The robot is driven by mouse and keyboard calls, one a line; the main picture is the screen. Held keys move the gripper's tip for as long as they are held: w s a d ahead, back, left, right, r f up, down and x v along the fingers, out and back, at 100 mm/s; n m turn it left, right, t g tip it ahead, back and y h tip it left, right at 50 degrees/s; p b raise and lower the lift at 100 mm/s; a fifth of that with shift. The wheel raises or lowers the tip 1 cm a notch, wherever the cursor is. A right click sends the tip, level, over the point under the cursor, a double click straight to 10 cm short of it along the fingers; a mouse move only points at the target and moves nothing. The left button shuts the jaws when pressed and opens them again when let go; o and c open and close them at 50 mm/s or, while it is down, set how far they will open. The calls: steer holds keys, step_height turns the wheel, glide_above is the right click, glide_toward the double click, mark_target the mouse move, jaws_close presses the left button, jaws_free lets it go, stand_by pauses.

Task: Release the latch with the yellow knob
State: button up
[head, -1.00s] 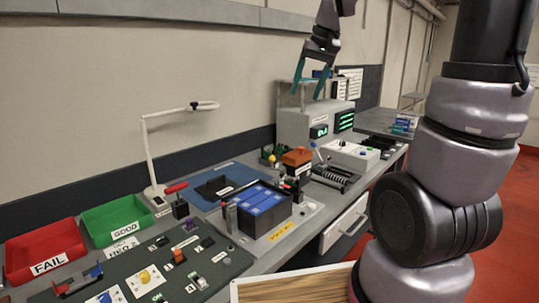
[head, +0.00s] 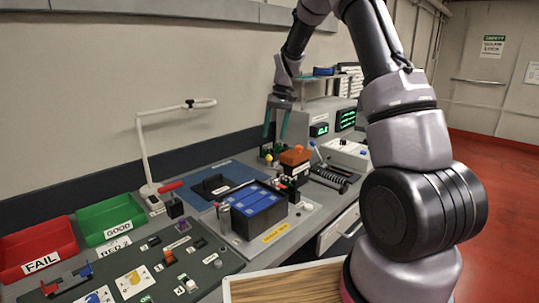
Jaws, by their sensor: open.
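My gripper (head: 275,136) is open, with its two teal fingers pointing down and nothing between them. In the picture its tips are just above a small group of coloured parts with a yellow knob (head: 268,157), behind the blue battery block (head: 256,209). I cannot tell whether the tips touch anything there. Another yellow knob (head: 133,278) sits on a white plate on the dark panel (head: 205,262) in front. The latch shape is too small to make out at either yellow knob.
An orange-topped block (head: 295,157) stands right of the yellow knob by my gripper. A red-handled clamp (head: 172,188) and white lamp (head: 146,150) stand left of the battery block. Red FAIL (head: 38,249) and green GOOD (head: 108,221) bins are at far left. A grey instrument box (head: 345,119) stands behind.

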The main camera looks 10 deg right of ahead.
steer(key=f, duration=0.3)
steer(key=a+f, duration=0.1)
steer(key=f, duration=0.4)
steer(key=shift+a+f, duration=0.35)
